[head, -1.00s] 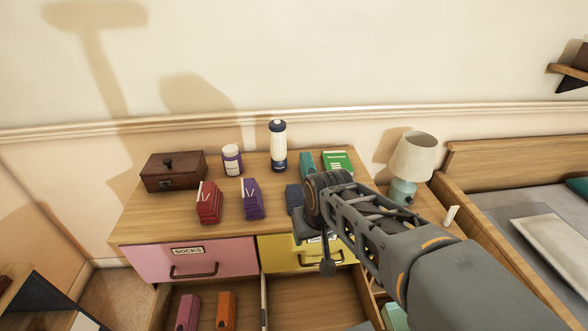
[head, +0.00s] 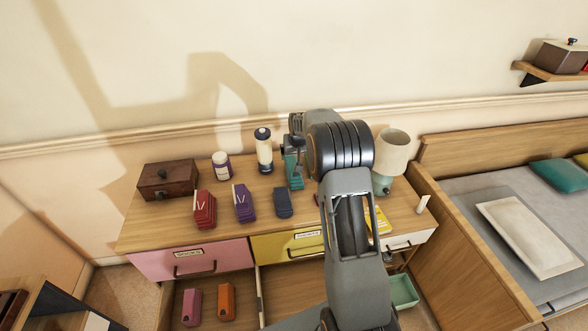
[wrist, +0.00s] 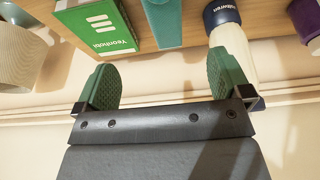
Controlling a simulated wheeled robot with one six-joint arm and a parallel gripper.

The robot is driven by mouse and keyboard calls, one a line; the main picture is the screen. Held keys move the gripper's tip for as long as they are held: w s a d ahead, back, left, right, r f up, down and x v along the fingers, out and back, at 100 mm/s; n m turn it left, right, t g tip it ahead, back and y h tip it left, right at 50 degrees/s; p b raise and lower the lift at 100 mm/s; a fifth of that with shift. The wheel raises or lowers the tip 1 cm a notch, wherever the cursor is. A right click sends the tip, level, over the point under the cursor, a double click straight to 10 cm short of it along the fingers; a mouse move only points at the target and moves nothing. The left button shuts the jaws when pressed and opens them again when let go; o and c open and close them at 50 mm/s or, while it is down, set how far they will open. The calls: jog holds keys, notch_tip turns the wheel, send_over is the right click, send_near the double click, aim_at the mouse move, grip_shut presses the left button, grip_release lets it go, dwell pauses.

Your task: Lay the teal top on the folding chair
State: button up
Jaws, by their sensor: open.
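The teal top (head: 293,173) is a folded bundle standing on the dresser top (head: 225,212), left of the lamp and partly behind my arm. In the wrist view, part of the teal top (wrist: 163,22) shows at the upper edge, in line with the gap between my fingers. My gripper (wrist: 162,80) is open, with two green pads apart and nothing between them. In the head view my gripper (head: 294,146) is by the back of the dresser, close to the teal top; I cannot tell whether it touches. The folding chair is not in view.
Red (head: 204,209), purple (head: 243,203) and navy (head: 283,203) folded bundles stand in front. A white-and-navy bottle (head: 264,150) and a jar (head: 221,165) stand to the left.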

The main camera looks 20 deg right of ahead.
jog(key=shift+p+x, duration=1.55)
jog(key=shift+x, duration=4)
jog(key=shift+a, duration=0.1)
jog(key=shift+c, duration=0.4)
jog(key=c, duration=1.1)
jog(key=shift+r, duration=0.1)
